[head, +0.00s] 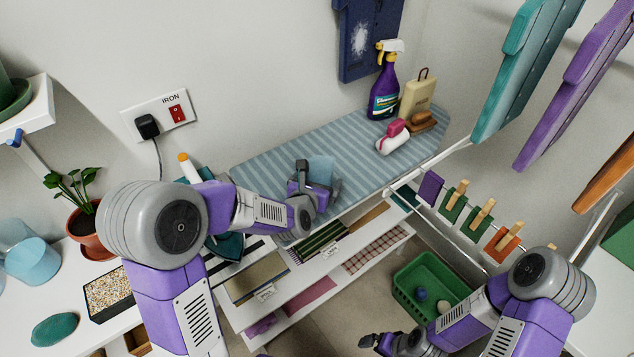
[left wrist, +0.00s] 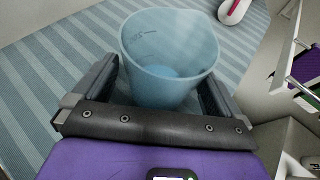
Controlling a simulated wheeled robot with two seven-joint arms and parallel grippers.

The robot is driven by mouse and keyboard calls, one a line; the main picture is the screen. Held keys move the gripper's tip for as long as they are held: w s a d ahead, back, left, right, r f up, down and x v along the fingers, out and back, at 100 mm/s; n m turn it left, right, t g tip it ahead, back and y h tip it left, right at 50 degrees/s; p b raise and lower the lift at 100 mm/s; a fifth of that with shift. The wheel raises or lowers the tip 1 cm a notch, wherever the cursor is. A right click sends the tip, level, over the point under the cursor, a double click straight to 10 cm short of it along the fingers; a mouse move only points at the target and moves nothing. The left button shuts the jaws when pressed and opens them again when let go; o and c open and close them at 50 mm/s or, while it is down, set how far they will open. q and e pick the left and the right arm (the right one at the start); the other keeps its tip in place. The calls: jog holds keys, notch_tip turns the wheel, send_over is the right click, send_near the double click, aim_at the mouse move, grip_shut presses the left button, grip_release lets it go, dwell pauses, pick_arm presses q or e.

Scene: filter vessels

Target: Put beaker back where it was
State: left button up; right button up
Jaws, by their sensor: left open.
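A translucent blue beaker (left wrist: 168,60) with faint markings stands on the striped ironing board (head: 280,150). In the head view the beaker (head: 321,168) is partly hidden by my left gripper (head: 318,188). In the left wrist view my left gripper (left wrist: 160,85) is open, with one finger on each side of the beaker. Whether the fingers touch it is unclear. My right gripper (head: 378,342) is low at the bottom edge of the head view, away from the board, and its jaws are too small to read.
Blue vessels (head: 32,262) and a potted plant (head: 92,228) are at left. A rail with pegged cloths (head: 478,218) runs at right, above a green basket (head: 432,285).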

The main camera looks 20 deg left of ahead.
pick_arm(q)
jog(key=shift+s+r+p, duration=0.2)
jog(key=shift+r+p, duration=0.1)
jog(key=shift+r, duration=0.05)
jog(key=p+v, duration=0.1)
jog(key=v, duration=0.8)
jog(key=s+b, duration=0.1)
jog(key=b, duration=0.1)
jog(key=shift+a+b, duration=0.15)
jog(key=shift+b, duration=0.2)
jog(key=shift+s+r+b, duration=0.15)
jog(key=shift+s+b, duration=0.25)
jog(key=shift+b, duration=0.15)
jog(key=shift+s+r, duration=0.2)
jog(key=shift+s, duration=0.1)
